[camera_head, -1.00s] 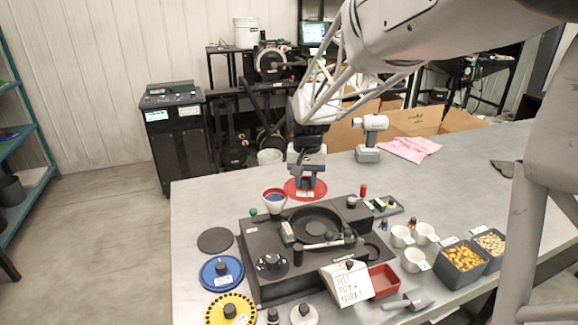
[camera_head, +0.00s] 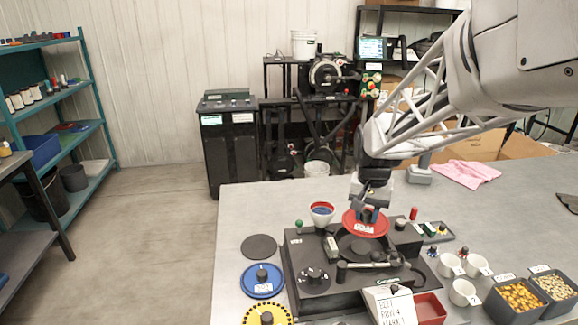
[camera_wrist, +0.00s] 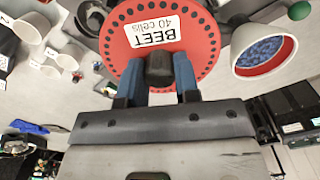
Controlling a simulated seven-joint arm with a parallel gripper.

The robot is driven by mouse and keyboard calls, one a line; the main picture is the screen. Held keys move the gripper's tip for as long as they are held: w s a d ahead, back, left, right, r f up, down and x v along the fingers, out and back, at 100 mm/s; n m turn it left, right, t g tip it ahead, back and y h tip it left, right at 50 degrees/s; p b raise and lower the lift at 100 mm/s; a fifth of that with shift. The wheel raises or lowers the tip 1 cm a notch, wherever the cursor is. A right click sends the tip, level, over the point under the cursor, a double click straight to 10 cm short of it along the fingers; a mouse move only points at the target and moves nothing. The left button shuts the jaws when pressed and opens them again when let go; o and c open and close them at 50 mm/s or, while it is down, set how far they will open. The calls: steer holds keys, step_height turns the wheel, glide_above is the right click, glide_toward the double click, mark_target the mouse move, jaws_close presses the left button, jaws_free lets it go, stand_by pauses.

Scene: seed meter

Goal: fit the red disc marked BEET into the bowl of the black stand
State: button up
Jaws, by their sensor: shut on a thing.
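The red disc (camera_head: 365,225) is held by my gripper (camera_head: 370,213) just above the back part of the black stand (camera_head: 308,281). In the wrist view the disc (camera_wrist: 193,60) shows a white label reading BEET, 40 cells, with small holes along its rim. My gripper (camera_wrist: 160,75) is shut on the disc's dark central knob, with a blue finger on each side. The stand's round bowl (camera_head: 358,246) lies under and in front of the disc, partly covered by it. The disc looks slightly tilted in the head view, and a gap to the bowl is hard to judge.
A funnel cup with blue content (camera_head: 321,213) stands close left of the disc. A black arm (camera_head: 368,265) crosses the stand's front. A blue disc (camera_head: 262,280), a yellow disc (camera_head: 266,316) and a dark round pad (camera_head: 259,247) lie left. White cups (camera_head: 447,265) and seed bins (camera_head: 513,299) stand right.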

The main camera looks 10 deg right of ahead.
steer(key=shift+f, duration=0.1)
glide_above(361, 247)
steer(key=shift+f, duration=2.8)
steer(key=shift+f, duration=1.25)
stand_by(1.5)
steer(key=o, duration=1.3)
steer(key=shift+r, duration=0.1)
steer(key=shift+r, duration=2.85)
